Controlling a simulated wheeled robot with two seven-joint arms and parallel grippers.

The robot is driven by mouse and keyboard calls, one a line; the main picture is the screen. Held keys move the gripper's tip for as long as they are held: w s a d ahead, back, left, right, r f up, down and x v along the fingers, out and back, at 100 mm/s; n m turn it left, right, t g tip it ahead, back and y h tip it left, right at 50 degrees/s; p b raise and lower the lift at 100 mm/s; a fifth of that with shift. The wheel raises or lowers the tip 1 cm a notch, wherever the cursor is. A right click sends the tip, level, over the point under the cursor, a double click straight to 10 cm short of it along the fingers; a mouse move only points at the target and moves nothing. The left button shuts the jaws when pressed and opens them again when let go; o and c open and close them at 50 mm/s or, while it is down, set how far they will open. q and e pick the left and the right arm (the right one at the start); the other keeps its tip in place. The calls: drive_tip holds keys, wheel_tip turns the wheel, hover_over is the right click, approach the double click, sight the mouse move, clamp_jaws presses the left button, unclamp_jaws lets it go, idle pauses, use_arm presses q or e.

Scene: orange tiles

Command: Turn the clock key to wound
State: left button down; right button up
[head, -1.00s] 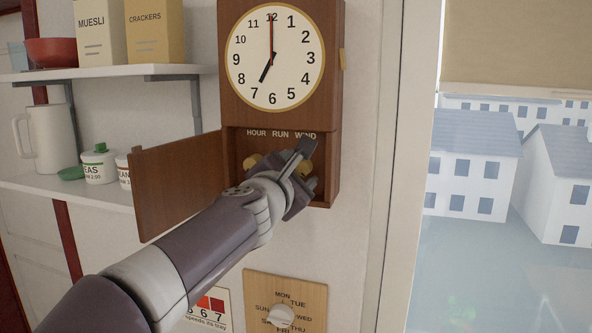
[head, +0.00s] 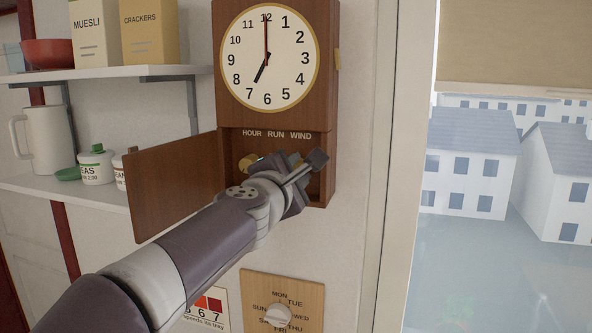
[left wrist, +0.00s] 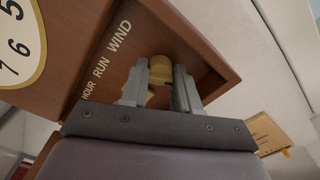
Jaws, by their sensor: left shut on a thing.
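The wooden wall clock (head: 325,60) has a lower compartment with its door (head: 170,190) swung open to the left. HOUR, RUN and WIND are lettered along the compartment's top. My left gripper (head: 298,178) is inside the compartment, under the WIND end. In the left wrist view, its two grey fingers (left wrist: 160,88) are shut on a brass key (left wrist: 160,68), one finger on each side. The head view shows brass (head: 249,162) left of the gripper; the gripper hides most of the compartment. I cannot tell which word the key points to. My right gripper is not in view.
Shelves (head: 120,72) with boxes, a bowl, a jug and jars are on the left. A wooden day dial (head: 256,290) is below the clock. A window (head: 500,170) is on the right. The compartment walls are close around my left gripper.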

use_arm(q)
drive_tip(key=m+p, duration=0.2)
drive_tip(key=m, duration=0.8)
drive_tip(key=m+p, duration=0.2)
drive_tip(key=m, duration=0.8)
drive_tip(key=shift+a+r+m, duration=0.1)
drive_tip(key=shift+r+m, duration=0.1)
drive_tip(key=shift+m, duration=0.2)
drive_tip(key=m+p, duration=0.2)
drive_tip(key=m, duration=0.1)
drive_tip(key=shift+m, duration=0.3)
drive_tip(key=shift+r+m+p, duration=0.1)
drive_tip(key=shift+m+p, duration=0.35)
drive_tip(key=shift+m, duration=1.15)
